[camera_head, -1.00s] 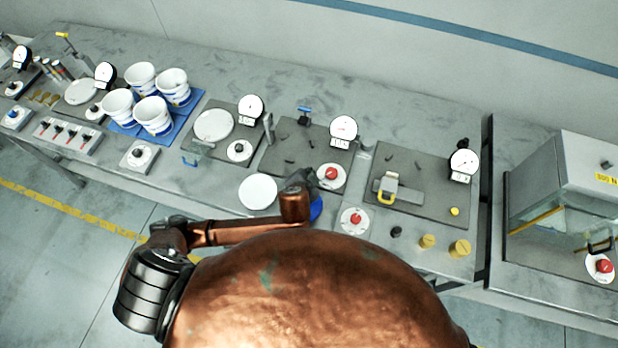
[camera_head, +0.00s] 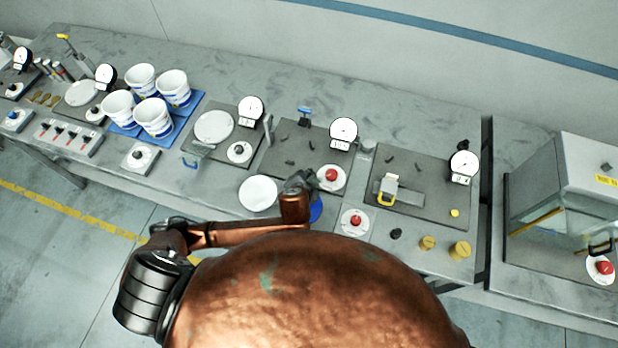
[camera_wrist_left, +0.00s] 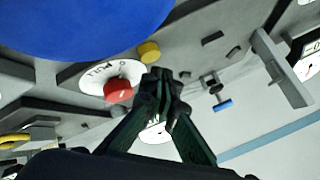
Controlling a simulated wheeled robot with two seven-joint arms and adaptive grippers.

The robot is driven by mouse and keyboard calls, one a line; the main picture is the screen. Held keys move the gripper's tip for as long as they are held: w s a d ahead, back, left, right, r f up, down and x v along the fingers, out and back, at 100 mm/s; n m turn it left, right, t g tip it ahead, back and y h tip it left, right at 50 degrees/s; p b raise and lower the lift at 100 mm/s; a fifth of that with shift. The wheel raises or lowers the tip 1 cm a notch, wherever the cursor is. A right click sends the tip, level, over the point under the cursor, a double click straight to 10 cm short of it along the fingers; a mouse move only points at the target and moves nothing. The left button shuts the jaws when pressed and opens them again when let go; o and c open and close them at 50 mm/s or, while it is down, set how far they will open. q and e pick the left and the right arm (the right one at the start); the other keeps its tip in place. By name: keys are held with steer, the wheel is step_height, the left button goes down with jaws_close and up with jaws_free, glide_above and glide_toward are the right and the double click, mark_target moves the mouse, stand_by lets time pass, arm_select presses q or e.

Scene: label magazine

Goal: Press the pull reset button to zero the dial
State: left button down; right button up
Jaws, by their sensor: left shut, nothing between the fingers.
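The red button (camera_head: 331,174) sits on a white round plate on a dark fixture plate. In the left wrist view the red button (camera_wrist_left: 118,91) shows with the lettering "PULL" on its plate. The white dial (camera_head: 343,130) stands behind it at the fixture's back edge; its reading is too small to tell. My left gripper (camera_head: 308,178) is just left of the button in the head view. In the left wrist view its fingertips (camera_wrist_left: 161,82) are together, empty, and appear beside the button; contact cannot be told. They partly hide a dial (camera_wrist_left: 155,130). My right gripper is not in view.
Another red button (camera_head: 355,219) is nearer the front edge. A white disc (camera_head: 258,193) lies left of my gripper.

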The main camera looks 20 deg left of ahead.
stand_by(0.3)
arm_select(q)
steer(key=shift+f, duration=0.15)
steer(key=shift+f, duration=0.25)
steer(key=shift+f, duration=0.3)
stand_by(0.4)
steer(key=shift+f, duration=0.3)
steer(key=shift+r, duration=0.1)
stand_by(0.4)
steer(key=shift+r+p, duration=0.75)
steer(key=shift+p, duration=0.3)
steer(key=shift+r, duration=0.15)
